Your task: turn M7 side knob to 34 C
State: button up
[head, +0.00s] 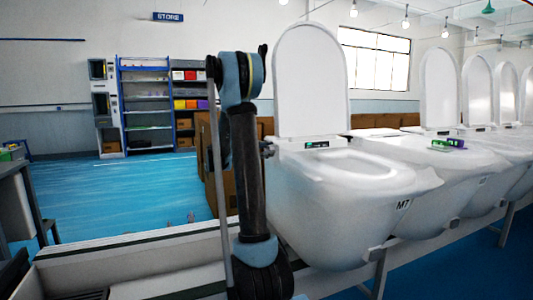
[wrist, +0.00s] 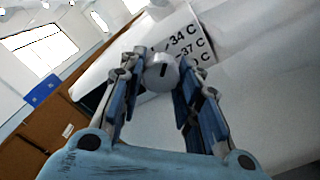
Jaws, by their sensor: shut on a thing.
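The M7 toilet (head: 330,215) stands right of my arm in the head view, its lid up and an M7 label on its front. Its side knob (wrist: 161,73) is a round light-grey knob with a short dark mark, in the middle of the wrist view. My gripper (wrist: 160,70) is shut on the knob, one finger on each side. A white scale label (wrist: 180,40) behind it reads 34 C and 37 C, with a lower line partly hidden. I cannot tell exactly which line the mark points at. In the head view my arm hides the gripper.
More toilets (head: 440,165) stand in a row to the right. A green and purple item (head: 447,144) lies on the neighbouring one. Brown cartons (head: 218,165) stand behind my arm. Shelves (head: 147,105) are at the back left, with open blue floor before them.

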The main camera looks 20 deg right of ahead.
jog(key=shift+m, duration=0.3)
jog(key=o, duration=1.1)
jog(key=shift+c, duration=0.2)
jog(key=shift+a, duration=0.1)
jog(key=a, duration=1.1)
jog(key=shift+s+a, duration=0.15)
jog(key=shift+a, duration=0.25)
jog(key=shift+f, duration=0.1)
